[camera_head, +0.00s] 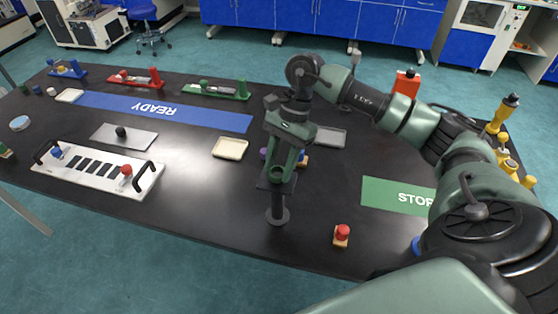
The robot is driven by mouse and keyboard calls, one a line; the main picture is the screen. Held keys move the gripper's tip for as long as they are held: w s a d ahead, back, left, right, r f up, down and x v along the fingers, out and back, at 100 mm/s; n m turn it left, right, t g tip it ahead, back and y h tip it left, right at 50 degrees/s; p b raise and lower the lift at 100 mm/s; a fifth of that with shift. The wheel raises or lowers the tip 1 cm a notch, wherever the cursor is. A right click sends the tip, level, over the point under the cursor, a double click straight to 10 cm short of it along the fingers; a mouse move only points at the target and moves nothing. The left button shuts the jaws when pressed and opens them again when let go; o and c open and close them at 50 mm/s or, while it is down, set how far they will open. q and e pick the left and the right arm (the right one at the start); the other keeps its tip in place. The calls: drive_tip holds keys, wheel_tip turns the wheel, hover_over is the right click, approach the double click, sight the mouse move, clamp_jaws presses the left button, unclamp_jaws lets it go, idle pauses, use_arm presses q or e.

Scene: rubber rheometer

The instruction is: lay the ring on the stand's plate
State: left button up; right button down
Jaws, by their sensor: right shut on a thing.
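The stand (277,203) is a dark post on a round foot near the table's front edge, with a small dark plate (263,184) on top. My right gripper (278,170) points down right over this plate, shut on a small greenish ring (277,177). The ring appears at or just above the plate; I cannot tell whether it touches. The fingers partly hide the ring and plate. My left gripper is not in view.
A red-topped block (341,236) stands right of the stand. A white handled tray (95,172) and a cream dish (230,148) lie left. A grey tray (329,138) lies behind my gripper. The green STOP mat (380,193) lies right, the blue READY mat (215,121) back left.

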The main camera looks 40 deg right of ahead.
drive_tip(key=shift+f+b, duration=0.5)
drive_tip(key=shift+f, duration=0.05)
idle(0.5)
drive_tip(key=c, duration=0.8)
unclamp_jaws()
drive_tip(key=shift+c, duration=0.2)
drive_tip(key=shift+r, duration=0.1)
drive_tip(key=shift+w+d+r, duration=0.15)
drive_tip(key=shift+r, duration=0.15)
drive_tip(key=b+v, duration=0.2)
drive_tip(key=v, duration=0.4)
drive_tip(key=shift+r, duration=0.45)
drive_tip(key=shift+d, duration=0.15)
